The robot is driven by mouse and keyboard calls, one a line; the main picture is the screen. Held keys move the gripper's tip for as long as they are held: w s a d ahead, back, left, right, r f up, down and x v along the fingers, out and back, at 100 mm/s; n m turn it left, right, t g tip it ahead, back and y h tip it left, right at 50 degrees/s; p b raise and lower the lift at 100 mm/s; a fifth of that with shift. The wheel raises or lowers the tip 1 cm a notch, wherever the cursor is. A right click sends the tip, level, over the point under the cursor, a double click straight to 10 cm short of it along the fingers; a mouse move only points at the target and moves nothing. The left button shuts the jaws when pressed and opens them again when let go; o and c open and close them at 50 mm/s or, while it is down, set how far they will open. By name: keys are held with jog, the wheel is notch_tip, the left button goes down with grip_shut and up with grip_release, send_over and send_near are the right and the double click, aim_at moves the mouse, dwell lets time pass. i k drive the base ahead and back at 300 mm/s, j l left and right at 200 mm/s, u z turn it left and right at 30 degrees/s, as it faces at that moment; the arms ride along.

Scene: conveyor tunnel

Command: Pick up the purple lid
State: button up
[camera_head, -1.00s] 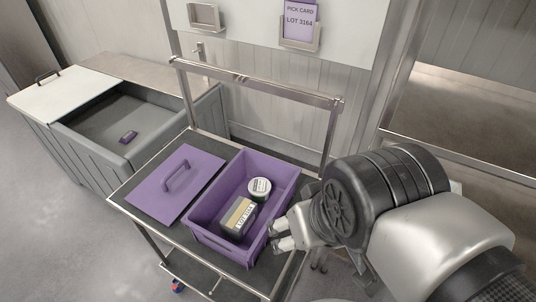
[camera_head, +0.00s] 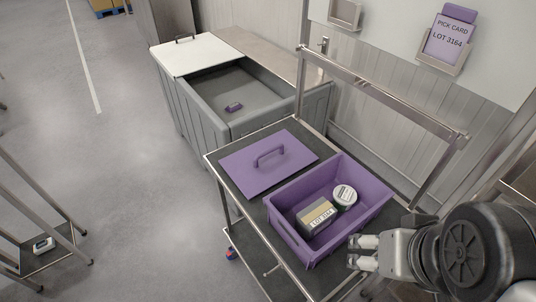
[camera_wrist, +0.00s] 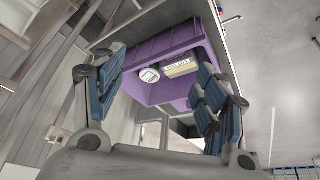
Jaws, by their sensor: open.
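The purple lid (camera_head: 245,170) lies flat on the dark top of the cart, left of the purple bin, with its raised handle (camera_head: 269,154) upward. The open purple bin (camera_head: 365,212) stands beside it and holds a box labelled LOT 3164 (camera_head: 317,216) and a round white-topped container (camera_head: 344,196). My gripper (camera_head: 362,252) is open and empty at the bin's right front side, apart from the lid. In the wrist view my gripper (camera_wrist: 160,95) has its fingers spread, with the bin (camera_wrist: 150,92) beyond them.
The cart (camera_head: 218,166) has a raised metal rail (camera_head: 385,95) along its back. Another metal stand (camera_head: 62,240) is at far left. The floor between is clear.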

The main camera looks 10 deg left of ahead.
aim_at(257, 168)
jog(key=j+z, duration=0.1)
jog(key=j, duration=0.4)
jog(key=k+j+z, duration=0.15)
jog(key=j, duration=0.3)
jog(key=k+j+z, duration=0.1)
jog(key=j, duration=0.35)
jog(key=k+j+z, duration=0.15)
jog(key=j, duration=0.3)
jog(key=i+j+z, duration=0.1)
jog(key=j, duration=0.25)
jog(key=i+j+z, duration=0.1)
jog(key=i+j, duration=0.15)
jog(key=i+j+z, duration=0.1)
jog(key=j, duration=0.35)
jog(key=i+j, duration=0.2)
jog(key=j, duration=0.2)
jog(key=i+j+z, duration=0.15)
jog(key=j, duration=0.2)
